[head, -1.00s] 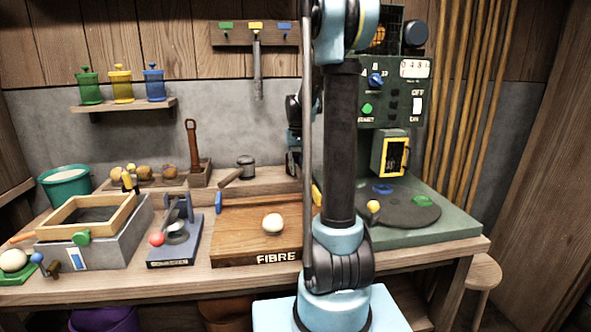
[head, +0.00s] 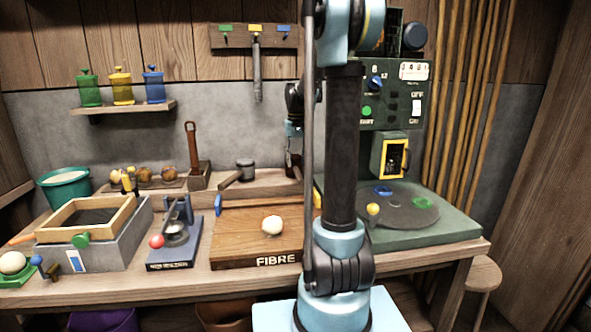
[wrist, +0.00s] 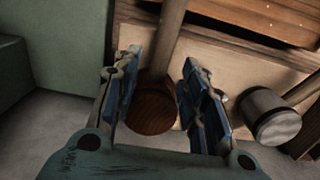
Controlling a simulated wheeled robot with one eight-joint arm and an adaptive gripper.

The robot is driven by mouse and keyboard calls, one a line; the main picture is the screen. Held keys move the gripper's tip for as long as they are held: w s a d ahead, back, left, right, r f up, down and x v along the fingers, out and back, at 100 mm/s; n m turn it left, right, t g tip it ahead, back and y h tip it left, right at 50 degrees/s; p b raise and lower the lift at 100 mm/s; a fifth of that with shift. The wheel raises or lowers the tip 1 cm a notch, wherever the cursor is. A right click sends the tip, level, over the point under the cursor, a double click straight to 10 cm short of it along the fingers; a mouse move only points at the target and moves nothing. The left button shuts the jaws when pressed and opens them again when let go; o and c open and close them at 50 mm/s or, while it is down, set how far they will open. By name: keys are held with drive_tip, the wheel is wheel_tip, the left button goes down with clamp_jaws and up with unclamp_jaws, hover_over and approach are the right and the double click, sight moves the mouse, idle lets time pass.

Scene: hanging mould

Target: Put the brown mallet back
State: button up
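The brown mallet shows in the wrist view as a round brown head (wrist: 152,115) with a pale wooden handle (wrist: 166,40) running up the picture. Its head lies between the two blue-padded fingers of my gripper (wrist: 162,78), which are spread with space visible beside the head. In the head view my gripper (head: 292,158) is low over the back ledge, partly behind my own arm, and the mallet cannot be made out clearly. A wooden rack (head: 226,42) with green, yellow and blue tags is on the wall; a long grey tool (head: 257,75) hangs under yellow.
A grey-headed mallet (head: 245,170) lies on the ledge, right of my gripper in the wrist view (wrist: 268,116). The FIBRE board (head: 240,245) bears a pale ball (head: 272,225). The green machine (head: 440,234) with its turntable stands at right.

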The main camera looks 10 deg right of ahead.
sight(296, 168)
wheel_tip(296, 168, up, 8)
drive_tip(key=shift+f, duration=0.2)
idle(0.4)
